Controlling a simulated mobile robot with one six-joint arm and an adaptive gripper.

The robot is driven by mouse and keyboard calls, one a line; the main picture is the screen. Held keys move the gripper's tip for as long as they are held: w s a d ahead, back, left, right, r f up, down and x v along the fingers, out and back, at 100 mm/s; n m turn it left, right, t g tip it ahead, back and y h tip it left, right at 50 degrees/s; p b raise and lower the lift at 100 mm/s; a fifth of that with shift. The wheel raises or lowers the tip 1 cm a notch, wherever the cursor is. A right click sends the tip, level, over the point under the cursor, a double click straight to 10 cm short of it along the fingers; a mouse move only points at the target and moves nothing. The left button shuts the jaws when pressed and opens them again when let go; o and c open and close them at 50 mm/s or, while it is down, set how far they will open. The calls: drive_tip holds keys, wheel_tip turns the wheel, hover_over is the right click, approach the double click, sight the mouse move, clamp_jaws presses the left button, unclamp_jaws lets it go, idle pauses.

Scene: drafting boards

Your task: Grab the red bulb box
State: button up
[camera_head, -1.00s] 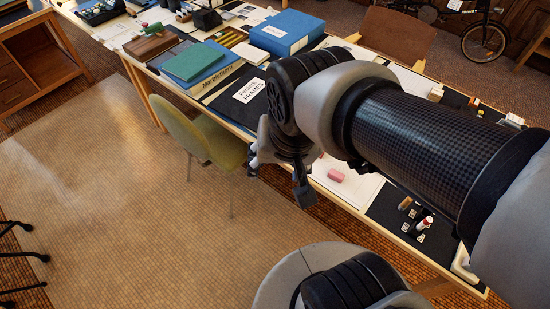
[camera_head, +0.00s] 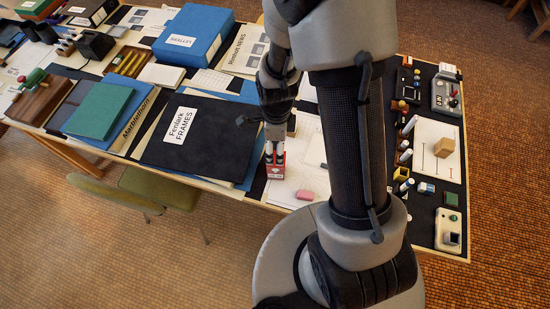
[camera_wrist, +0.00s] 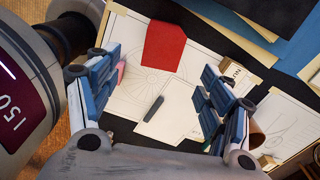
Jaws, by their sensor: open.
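The red bulb box (camera_head: 276,170) stands on the table near its front edge, beside the black FRAMES folder. It has a pale label on its front. In the wrist view, the box (camera_wrist: 163,47) shows as a plain red face above the centre of the picture, beyond the fingertips. My gripper (camera_head: 275,148) points down just above the box in the head view, and partly overlaps it. In the wrist view, my gripper (camera_wrist: 157,88) has its blue-padded fingers wide apart with nothing between them. I cannot tell the exact height gap.
A pink eraser (camera_head: 304,194) lies on white paper right of the box. The black FRAMES folder (camera_head: 206,145) lies close on the left. Several small items and a wooden block (camera_head: 444,147) are further right. A green chair (camera_head: 160,185) stands at the table's front.

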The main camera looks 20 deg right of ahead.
drive_tip(key=f+b, duration=0.1)
drive_tip(key=f, duration=0.3)
drive_tip(key=f+b, duration=0.2)
drive_tip(key=f, duration=0.3)
drive_tip(key=f+b, duration=0.1)
drive_tip(key=f, duration=0.4)
drive_tip(key=shift+w+d+f, duration=0.1)
drive_tip(key=shift+w+f, duration=0.15)
drive_tip(key=shift+c, duration=0.3)
drive_tip(key=c, duration=1.1)
